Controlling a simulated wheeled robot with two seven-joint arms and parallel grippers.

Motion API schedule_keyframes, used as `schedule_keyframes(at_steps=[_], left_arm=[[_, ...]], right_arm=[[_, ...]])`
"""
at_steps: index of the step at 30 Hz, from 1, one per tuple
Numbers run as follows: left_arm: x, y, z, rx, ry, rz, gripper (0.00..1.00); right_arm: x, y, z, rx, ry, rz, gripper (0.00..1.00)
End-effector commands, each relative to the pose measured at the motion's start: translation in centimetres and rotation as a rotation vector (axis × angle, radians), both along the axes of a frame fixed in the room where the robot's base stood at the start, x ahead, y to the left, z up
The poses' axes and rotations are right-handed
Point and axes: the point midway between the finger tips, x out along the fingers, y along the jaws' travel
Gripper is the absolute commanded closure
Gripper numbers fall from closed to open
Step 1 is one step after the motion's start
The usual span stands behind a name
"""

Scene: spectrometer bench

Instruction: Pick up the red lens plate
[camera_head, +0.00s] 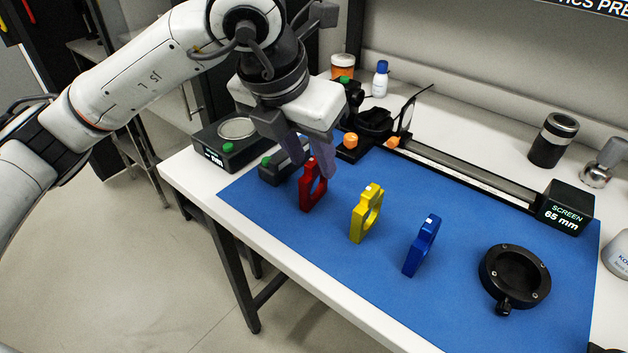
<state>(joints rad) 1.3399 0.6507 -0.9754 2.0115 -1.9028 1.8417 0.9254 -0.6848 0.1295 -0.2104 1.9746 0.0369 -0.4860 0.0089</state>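The red lens plate (308,195) stands upright on the blue mat, the leftmost of three ring-shaped plates. My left gripper (316,160) reaches down from above, its two grey fingers spread apart at the plate's top. The top of the plate shows between the fingertips; I cannot tell whether either finger touches it. The fingers hide part of its upper edge. My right gripper is not in view.
A yellow plate (357,222) and a blue plate (414,255) stand to the right on the mat (345,270). A black ring holder (487,288) lies farther right. A black rail (460,178) with a screen box (567,205) runs behind. A scale (218,152) stands left.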

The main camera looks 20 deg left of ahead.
Motion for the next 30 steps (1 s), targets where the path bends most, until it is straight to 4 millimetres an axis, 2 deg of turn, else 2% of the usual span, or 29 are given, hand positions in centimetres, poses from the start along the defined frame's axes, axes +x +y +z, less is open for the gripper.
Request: schedule_keyframes(at_steps=[5, 13, 22, 28, 30], left_arm=[[0.5, -0.2, -1.3, 0.000, 0.003, -0.001, 0.66], [1.9, -0.6, -4.8, -0.002, 0.003, -0.002, 0.66], [2.2, -0.6, -5.3, -0.001, -0.001, -0.003, 0.66], [2.2, -0.6, -5.2, -0.001, -0.001, -0.003, 0.99], [2.2, -0.6, -5.2, -0.001, -0.001, -0.003, 1.00]], right_arm=[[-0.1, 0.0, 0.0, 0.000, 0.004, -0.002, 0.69], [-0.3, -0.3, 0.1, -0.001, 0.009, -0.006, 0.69], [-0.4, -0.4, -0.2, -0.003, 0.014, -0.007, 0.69], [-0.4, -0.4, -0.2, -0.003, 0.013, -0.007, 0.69], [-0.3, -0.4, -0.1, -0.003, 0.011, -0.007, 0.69]])
